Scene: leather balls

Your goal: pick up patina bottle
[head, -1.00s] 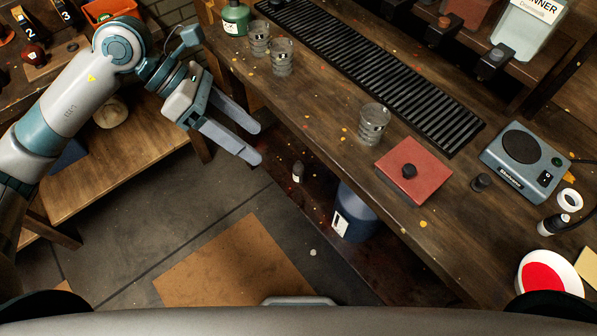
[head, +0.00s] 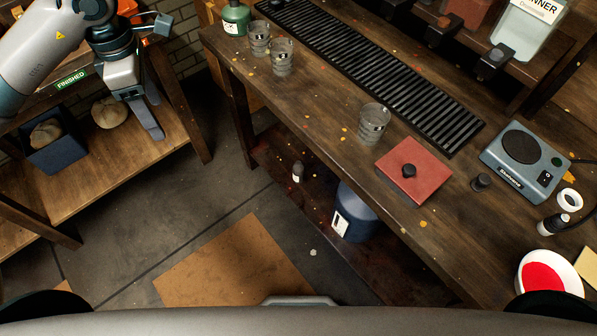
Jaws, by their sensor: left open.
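No label that I can read says patina, so I cannot tell which bottle is the patina bottle. A green bottle with a pale label (head: 236,18) stands on the workbench at the top left, beside the glasses. A small bottle with a pale body (head: 298,171) stands on the low shelf under the bench. A large blue container with a white label (head: 356,212) is also on that shelf, partly hidden by the bench top. My left gripper (head: 154,117) is open and empty at the upper left, over the wooden side shelf, left of the bench. My right gripper is not in view.
The workbench (head: 330,100) carries glass cups (head: 374,122), a black slatted mat (head: 380,75), a red pad (head: 413,172) and a hot plate (head: 525,160). The side shelf (head: 90,165) holds a dark box (head: 55,155) and a round tan item (head: 109,112).

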